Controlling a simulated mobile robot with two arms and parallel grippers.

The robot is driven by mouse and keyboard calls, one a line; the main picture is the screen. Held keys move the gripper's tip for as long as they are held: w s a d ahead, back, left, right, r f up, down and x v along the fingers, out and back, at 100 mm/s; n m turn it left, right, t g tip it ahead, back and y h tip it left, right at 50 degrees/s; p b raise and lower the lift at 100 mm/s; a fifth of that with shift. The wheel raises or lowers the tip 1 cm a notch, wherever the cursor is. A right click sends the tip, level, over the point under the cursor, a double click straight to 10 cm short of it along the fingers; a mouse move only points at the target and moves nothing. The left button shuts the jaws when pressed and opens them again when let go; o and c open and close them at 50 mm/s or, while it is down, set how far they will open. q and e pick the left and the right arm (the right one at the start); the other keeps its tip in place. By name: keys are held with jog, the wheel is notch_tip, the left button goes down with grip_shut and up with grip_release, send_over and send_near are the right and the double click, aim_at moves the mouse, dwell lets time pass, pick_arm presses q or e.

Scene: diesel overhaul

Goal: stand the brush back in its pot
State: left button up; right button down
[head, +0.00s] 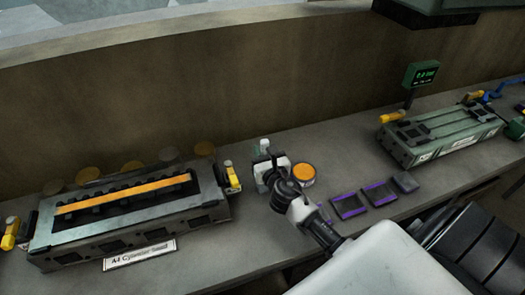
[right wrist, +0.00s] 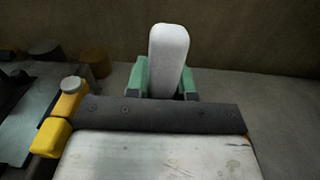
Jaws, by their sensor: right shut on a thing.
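My right gripper (head: 264,150) is above the bench, between the cylinder head's right end and an orange-topped tin. It is shut on a pale upright piece, seemingly the brush (head: 264,142). In the right wrist view, the brush (right wrist: 168,58) stands upright between the green fingertips of my right gripper (right wrist: 165,82). Its lower part is hidden behind the gripper body, so I cannot tell whether it touches anything below. I cannot make out the brush's pot for certain. My left gripper is not in view.
The orange-topped tin (head: 303,173) stands right of the gripper. The cylinder head (head: 120,225) lies left, with a yellow fitting (head: 232,175) near the gripper. Purple-edged trays (head: 349,206) lie right. A green machine block (head: 445,135) is farther right. The wall (head: 230,90) is behind.

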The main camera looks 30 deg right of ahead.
dwell(0.3)
jog(key=shift+f, duration=0.15)
jog(key=shift+f+b, duration=2.95)
jog(key=shift+f, duration=0.2)
jog(key=c, duration=0.9)
grip_release()
jog(key=b+v, duration=0.1)
jog(key=v, duration=1)
